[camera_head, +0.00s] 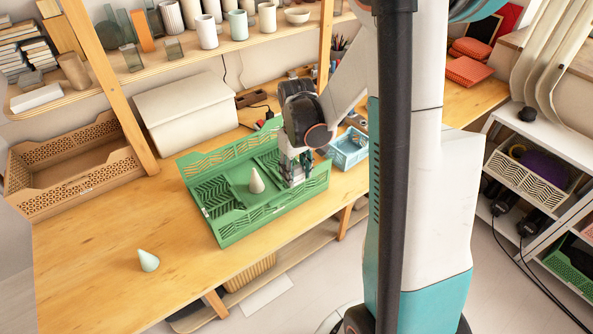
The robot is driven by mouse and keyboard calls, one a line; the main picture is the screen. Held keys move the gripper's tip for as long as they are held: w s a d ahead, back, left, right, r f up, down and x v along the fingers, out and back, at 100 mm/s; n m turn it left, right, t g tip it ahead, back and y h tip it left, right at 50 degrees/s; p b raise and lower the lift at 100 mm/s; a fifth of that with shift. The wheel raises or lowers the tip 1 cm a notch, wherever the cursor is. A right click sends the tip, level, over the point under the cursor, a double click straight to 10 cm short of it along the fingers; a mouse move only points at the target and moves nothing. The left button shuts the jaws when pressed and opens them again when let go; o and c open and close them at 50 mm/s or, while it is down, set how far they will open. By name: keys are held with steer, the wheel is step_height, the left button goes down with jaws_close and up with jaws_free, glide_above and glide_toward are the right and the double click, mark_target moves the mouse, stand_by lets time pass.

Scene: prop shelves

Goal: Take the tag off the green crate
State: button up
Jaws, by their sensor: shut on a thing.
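The green crate (236,235) stands on the wooden table, with patterned cut-out walls. My gripper (295,180) is over the right part of the crate, pointing down close to its right front wall. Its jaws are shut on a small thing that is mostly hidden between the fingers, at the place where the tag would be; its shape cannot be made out.
A second pale cone (148,260) lies tilted on the table at front left. A light blue basket (349,149) is close on the crate's right. A wooden crate (75,205) and a white box (187,114) stand behind left.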

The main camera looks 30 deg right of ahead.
mark_target(296, 167)
steer(key=shift+r, duration=0.15)
steer(key=shift+r+p, duration=0.9)
steer(key=shift+r, duration=0.3)
steer(key=shift+r, duration=0.1)
steer(key=shift+r+p, duration=1.35)
steer(key=shift+r, duration=0.55)
